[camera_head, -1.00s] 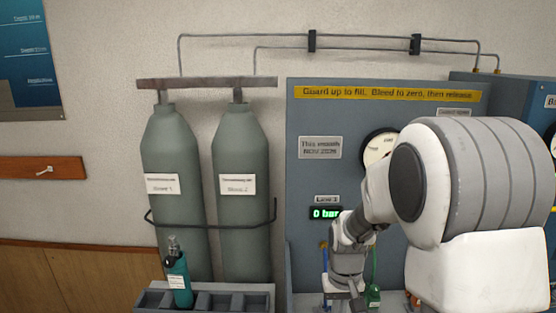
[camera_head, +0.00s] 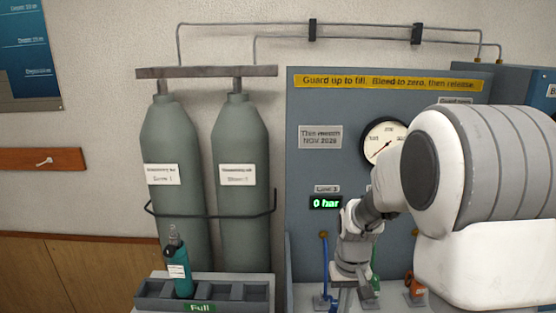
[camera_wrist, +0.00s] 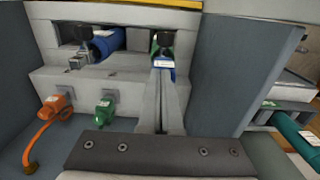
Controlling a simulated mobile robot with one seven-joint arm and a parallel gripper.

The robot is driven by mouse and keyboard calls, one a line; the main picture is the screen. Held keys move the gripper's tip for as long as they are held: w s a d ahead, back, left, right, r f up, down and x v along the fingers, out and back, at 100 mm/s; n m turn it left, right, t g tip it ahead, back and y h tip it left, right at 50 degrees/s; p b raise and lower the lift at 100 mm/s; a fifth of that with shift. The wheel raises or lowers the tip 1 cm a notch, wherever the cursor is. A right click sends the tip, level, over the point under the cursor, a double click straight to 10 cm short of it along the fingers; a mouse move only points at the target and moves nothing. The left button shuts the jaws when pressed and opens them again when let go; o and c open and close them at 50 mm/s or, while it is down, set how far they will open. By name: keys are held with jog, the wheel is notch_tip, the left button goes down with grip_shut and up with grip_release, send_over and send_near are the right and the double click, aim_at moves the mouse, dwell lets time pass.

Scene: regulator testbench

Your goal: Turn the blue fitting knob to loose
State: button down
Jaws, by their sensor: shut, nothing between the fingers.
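In the head view a blue upright part (camera_head: 325,265), perhaps the hose of the blue fitting, stands just left of my gripper (camera_head: 356,294) at the foot of the grey panel. The wrist view shows my gripper (camera_wrist: 162,76) with its fingers shut together and nothing held. A blue part with a white label (camera_wrist: 172,72) shows just beyond the fingertips and is partly hidden by them. A black knob (camera_wrist: 163,42) is above it in the picture. I cannot tell whether the fingers touch it, or which way the knob is set.
A green fitting (camera_wrist: 104,110) and an orange fitting (camera_wrist: 52,106) sit left of the fingers. A blue cylinder (camera_wrist: 105,42) lies in a recess at upper left. A rack (camera_head: 220,289) holds a teal bottle (camera_head: 178,266). The display (camera_head: 325,203) reads 0 bar.

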jog(key=shift+s+d, duration=0.1)
jog(key=shift+s, duration=0.05)
notch_tip(320, 180, up, 6)
jog(key=p, duration=0.4)
jog(key=shift+s, duration=0.25)
jog(key=shift+f+b, duration=0.1)
jog(key=shift+b, duration=0.25)
jog(key=f+b, duration=0.2)
jog(key=b, duration=0.1)
jog(key=a+f+b, duration=0.1)
jog(key=f+b, duration=0.1)
jog(key=b, duration=0.1)
jog(key=a+f+b, duration=0.1)
jog(key=f+b, duration=0.1)
jog(key=b, duration=0.2)
dwell(0.5)
